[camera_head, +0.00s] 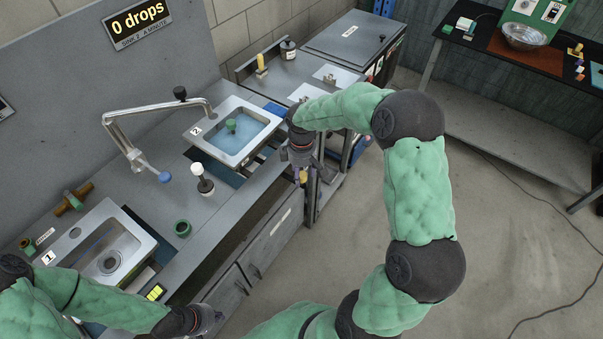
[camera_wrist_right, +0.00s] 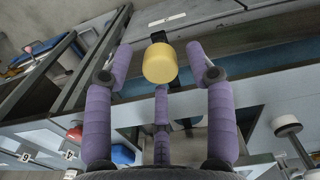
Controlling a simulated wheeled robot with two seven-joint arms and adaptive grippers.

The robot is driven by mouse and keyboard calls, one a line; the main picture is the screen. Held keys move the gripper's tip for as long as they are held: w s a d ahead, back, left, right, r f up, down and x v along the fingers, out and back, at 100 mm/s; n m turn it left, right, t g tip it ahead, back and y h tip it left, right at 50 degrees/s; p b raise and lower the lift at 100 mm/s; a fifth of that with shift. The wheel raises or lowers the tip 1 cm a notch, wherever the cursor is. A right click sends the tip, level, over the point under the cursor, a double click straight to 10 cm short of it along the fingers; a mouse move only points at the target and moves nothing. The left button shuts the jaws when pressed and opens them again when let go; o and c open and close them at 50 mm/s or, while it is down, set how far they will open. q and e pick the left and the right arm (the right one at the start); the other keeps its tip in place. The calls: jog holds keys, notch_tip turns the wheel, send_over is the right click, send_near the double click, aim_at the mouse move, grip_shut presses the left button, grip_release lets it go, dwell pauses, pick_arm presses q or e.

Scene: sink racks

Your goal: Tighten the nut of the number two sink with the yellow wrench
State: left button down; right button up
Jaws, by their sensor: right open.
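The number two sink (camera_head: 262,107) is a steel basin holding blue water, with a "2" label and a green plug-like piece (camera_head: 231,125) in it. Its nut cannot be made out. My right gripper (camera_head: 304,168) is open beside the front edge of the counter, right of this sink. In the right wrist view a rounded yellow end (camera_wrist_right: 160,63), perhaps the yellow wrench's handle, lies between the spread purple fingers (camera_wrist_right: 160,75); contact cannot be told. It shows small in the head view (camera_head: 303,176). My left gripper (camera_head: 207,320) is at the bottom left; its jaws are unclear.
The number one sink (camera_head: 142,243) is at the left. A faucet pipe (camera_head: 125,143) with a blue tip, a white-knobbed piece (camera_head: 197,170) and a green ring (camera_head: 182,228) stand on the counter. Drawers (camera_head: 272,238) line its front. The floor at right is clear except for a cable.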

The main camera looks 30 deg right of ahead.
aim_at(302, 174)
notch_tip(302, 174, up, 11)
dwell(0.4)
dwell(0.4)
